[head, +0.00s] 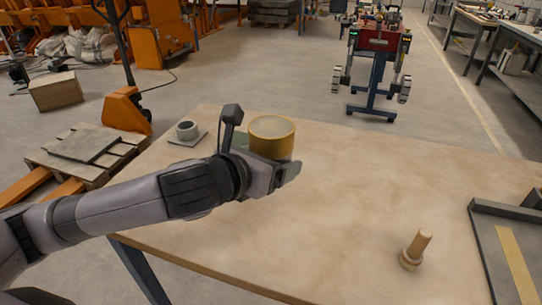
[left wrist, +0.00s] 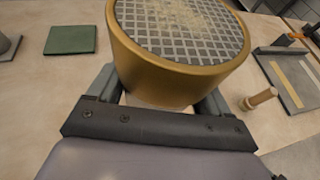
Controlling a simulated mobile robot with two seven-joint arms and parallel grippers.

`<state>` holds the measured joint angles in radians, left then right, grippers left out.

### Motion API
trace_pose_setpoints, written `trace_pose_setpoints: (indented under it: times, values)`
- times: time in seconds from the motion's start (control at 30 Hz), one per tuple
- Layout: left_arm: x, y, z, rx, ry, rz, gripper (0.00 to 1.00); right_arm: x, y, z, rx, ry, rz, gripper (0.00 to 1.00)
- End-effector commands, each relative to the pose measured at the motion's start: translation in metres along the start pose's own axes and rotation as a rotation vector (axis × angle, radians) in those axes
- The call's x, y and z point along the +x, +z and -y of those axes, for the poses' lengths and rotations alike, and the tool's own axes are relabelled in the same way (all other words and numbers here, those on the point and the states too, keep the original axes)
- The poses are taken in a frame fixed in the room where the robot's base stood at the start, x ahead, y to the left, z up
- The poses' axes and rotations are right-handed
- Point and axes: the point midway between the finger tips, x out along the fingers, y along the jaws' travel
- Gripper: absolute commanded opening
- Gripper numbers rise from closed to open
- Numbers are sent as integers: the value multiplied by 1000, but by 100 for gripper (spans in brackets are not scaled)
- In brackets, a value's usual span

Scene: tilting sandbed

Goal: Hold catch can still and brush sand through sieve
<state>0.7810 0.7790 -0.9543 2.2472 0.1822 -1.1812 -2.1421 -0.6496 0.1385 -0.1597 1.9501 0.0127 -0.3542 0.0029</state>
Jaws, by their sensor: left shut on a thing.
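A round gold-rimmed sieve (head: 272,127) sits at the far left part of the table, on top of the catch can (head: 283,158). The left wrist view shows its grey mesh (left wrist: 180,28) with pale sand spread over it. My left gripper (head: 287,176) is shut around the body below the mesh, one finger on each side. The can is mostly hidden by the gripper and the sieve. A short wooden brush (head: 416,249) stands tilted on the table to the right, apart from the can; it also shows in the left wrist view (left wrist: 260,98). My right gripper is in neither view.
A grey ring on a plate (head: 187,132) lies at the table's far left corner. A green pad (left wrist: 70,39) lies left of the can. A grey frame with a yellow strip (head: 489,240) is at the right edge. The middle of the table (head: 370,190) is clear.

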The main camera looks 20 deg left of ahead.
Motion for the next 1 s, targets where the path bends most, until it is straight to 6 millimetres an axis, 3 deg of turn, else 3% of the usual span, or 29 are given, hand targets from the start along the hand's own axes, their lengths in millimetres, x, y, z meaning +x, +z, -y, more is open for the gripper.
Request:
trace_pose_setpoints:
  times: [1.0]
  values:
    - [24, -56, 0, 0, 0, 4, 38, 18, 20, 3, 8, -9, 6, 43]
